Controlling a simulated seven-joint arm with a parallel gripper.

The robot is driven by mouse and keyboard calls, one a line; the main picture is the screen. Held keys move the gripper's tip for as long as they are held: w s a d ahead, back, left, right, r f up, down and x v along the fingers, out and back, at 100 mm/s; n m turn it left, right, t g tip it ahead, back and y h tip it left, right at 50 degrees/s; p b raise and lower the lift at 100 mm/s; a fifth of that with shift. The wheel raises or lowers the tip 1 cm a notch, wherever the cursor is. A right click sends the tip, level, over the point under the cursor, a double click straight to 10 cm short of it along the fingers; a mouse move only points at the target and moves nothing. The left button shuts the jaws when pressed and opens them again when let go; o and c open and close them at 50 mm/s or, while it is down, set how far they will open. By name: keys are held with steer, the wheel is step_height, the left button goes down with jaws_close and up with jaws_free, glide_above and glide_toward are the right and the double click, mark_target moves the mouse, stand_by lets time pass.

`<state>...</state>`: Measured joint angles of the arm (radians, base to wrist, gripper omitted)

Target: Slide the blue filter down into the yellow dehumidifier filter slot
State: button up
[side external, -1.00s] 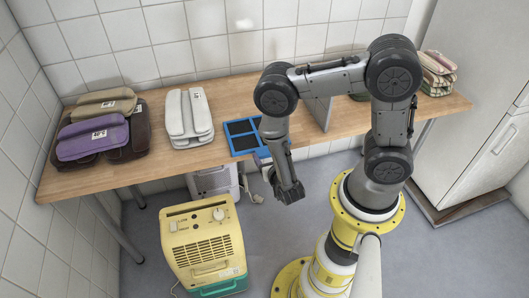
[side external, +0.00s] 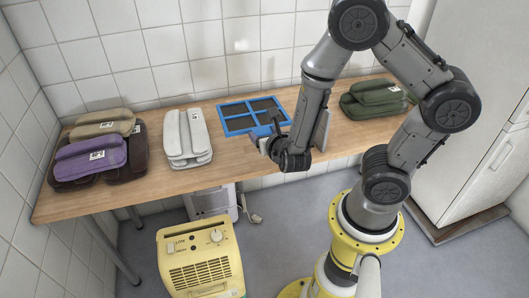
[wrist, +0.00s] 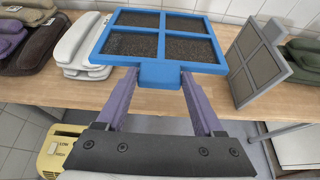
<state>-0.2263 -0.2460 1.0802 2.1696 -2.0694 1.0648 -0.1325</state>
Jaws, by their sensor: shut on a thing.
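The blue filter (side external: 238,125) is a flat blue frame with dark mesh panels split by a cross bar. In the wrist view the blue filter (wrist: 162,48) extends ahead of my gripper, tab towards me. My gripper (side external: 268,141) is shut on this tab, with its purple fingers (wrist: 160,85) on either side. The filter appears held flat above the wooden table. The yellow dehumidifier (side external: 200,268) stands on the floor in front of the table, below and left of my gripper. Its top carries a knob and LOW/HIGH labels; I cannot clearly make out the slot. Its corner shows in the wrist view (wrist: 58,152).
A grey framed panel (wrist: 250,68) stands upright right of the filter. White folded cloths (side external: 188,137), purple and tan bundles (side external: 92,158) and a green bundle (side external: 375,100) lie on the table (side external: 200,181). A pale box (side external: 208,203) sits under the table. The wall is behind.

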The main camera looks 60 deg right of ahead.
steer(key=w+d+r+m+g+y, duration=0.1)
steer(key=w+r+m+g, duration=0.1)
steer(key=r, duration=0.9)
steer(key=w+d+r+m+g, duration=0.1)
steer(key=w+r+m+g, duration=0.15)
steer(key=r, duration=0.75)
steer(key=w+a+f+n+g+y, duration=0.3)
steer(key=w+a+n+g+y, duration=0.25)
steer(key=w+a+y, duration=0.8)
steer(key=a+f+g+h, duration=0.1)
steer(key=a+f, duration=0.1)
steer(key=f, duration=1.1)
steer(key=w+a+f+m+g+h, duration=0.1)
steer(key=a+f, duration=0.2)
steer(key=f, duration=1.1)
steer(key=shift+w, duration=0.3)
steer(key=shift+a+r, duration=0.1)
